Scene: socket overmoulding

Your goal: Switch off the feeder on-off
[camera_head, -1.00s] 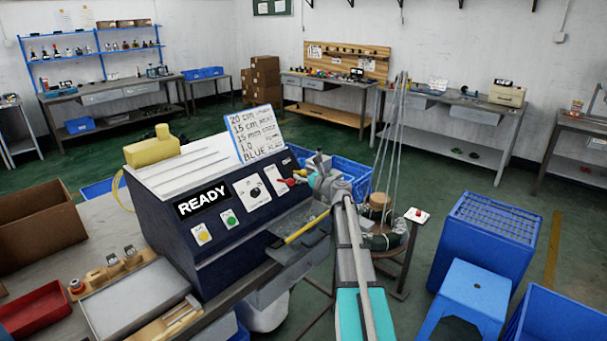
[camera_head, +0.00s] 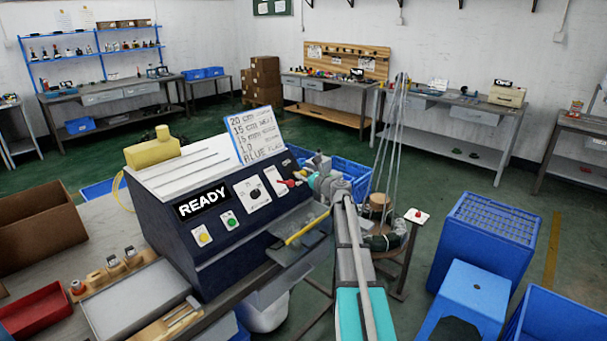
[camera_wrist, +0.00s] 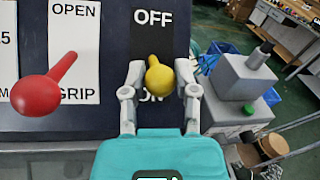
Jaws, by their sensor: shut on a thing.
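The feeder on-off lever is a yellow lever (camera_wrist: 160,78) on a black plate in the wrist view, with OFF (camera_wrist: 153,18) above it and ON below, partly covered by the lever and my gripper. My gripper (camera_wrist: 160,72) has one finger on each side of the yellow knob and is shut on it.
A red lever (camera_wrist: 38,94) marked OPEN and GRIP stands left of my gripper. A grey box-shaped device (camera_wrist: 240,75) is close on the right. A metal tray (camera_head: 298,248) juts from the machine's front below my arm. A stand with coiled wire (camera_head: 385,241) is right of my arm.

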